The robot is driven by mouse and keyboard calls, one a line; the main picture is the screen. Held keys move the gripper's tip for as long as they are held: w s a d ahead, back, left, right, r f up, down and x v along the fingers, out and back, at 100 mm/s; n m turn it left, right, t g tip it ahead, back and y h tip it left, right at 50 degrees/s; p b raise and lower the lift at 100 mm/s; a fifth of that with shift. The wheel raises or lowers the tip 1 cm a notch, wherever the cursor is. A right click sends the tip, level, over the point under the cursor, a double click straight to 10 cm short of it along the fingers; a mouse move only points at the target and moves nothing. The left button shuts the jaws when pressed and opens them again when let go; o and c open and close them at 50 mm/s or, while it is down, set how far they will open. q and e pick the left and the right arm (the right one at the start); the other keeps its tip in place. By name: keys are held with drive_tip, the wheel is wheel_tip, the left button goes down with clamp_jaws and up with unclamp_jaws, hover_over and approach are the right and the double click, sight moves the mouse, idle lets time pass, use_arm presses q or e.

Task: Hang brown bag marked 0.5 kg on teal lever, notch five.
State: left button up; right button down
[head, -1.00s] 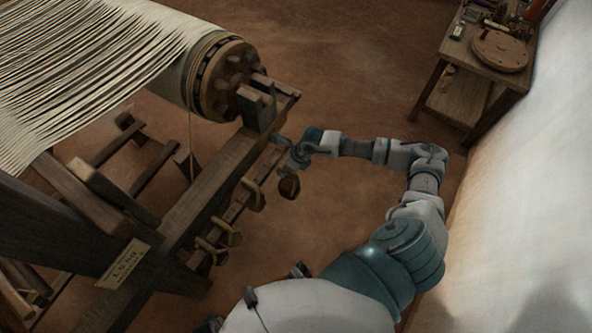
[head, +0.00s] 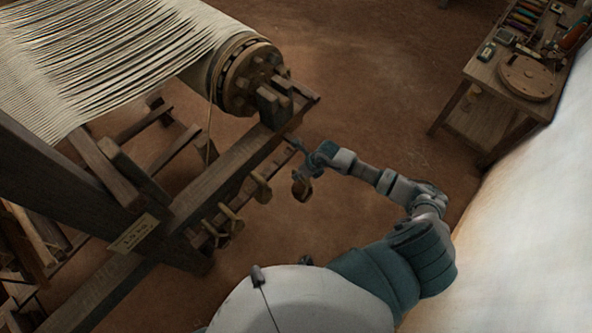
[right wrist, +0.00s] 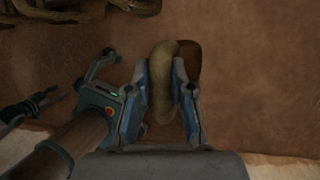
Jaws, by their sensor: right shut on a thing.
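My right gripper (head: 304,171) is beside the loom's right side, with its arm reaching in from the right. It is shut on a brown bag (head: 301,190), which hangs below it, apart from the loom frame. In the right wrist view two fingers (right wrist: 166,85) close on a tan loop or roll (right wrist: 163,75), with a darker brown part behind it. The weight mark cannot be read. A lever bar (head: 278,160) runs along the loom's side near the gripper; its teal colour and notches cannot be made out. My left gripper is out of view.
Other brown bags (head: 261,188) hang along the loom's side. The loom's dark beam (head: 225,175) and round toothed beam end (head: 250,75) stand close to the gripper. A side table (head: 478,85) with tools is at the upper right. Bare floor lies between.

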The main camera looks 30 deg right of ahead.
sight(311, 182)
drive_tip(key=s, duration=0.1)
drive_tip(key=s+d+p, duration=0.1)
drive_tip(key=shift+s+d+r, duration=0.1)
drive_tip(key=shift+s+r, duration=0.05)
drive_tip(key=shift+s, duration=0.15)
drive_tip(key=shift+s+d+p, duration=0.1)
drive_tip(key=shift+s+p, duration=0.2)
drive_tip(key=shift+s, duration=0.05)
drive_tip(key=shift+s+d+r+p, duration=0.2)
drive_tip(key=shift+s+p, duration=0.15)
drive_tip(key=shift+s, duration=0.2)
drive_tip(key=shift+s+d+r+p, duration=0.15)
drive_tip(key=shift+s+p, duration=0.2)
drive_tip(key=shift+s, duration=0.15)
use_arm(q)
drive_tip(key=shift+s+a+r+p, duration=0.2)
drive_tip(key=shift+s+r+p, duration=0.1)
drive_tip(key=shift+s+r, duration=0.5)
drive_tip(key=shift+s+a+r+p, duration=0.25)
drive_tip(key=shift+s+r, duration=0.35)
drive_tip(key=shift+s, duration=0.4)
use_arm(e)
drive_tip(key=shift+s+d+r, duration=0.1)
drive_tip(key=shift+s+d, duration=0.15)
drive_tip(key=shift+s, duration=0.25)
drive_tip(key=shift+s+d, duration=0.25)
drive_tip(key=shift+s, duration=0.25)
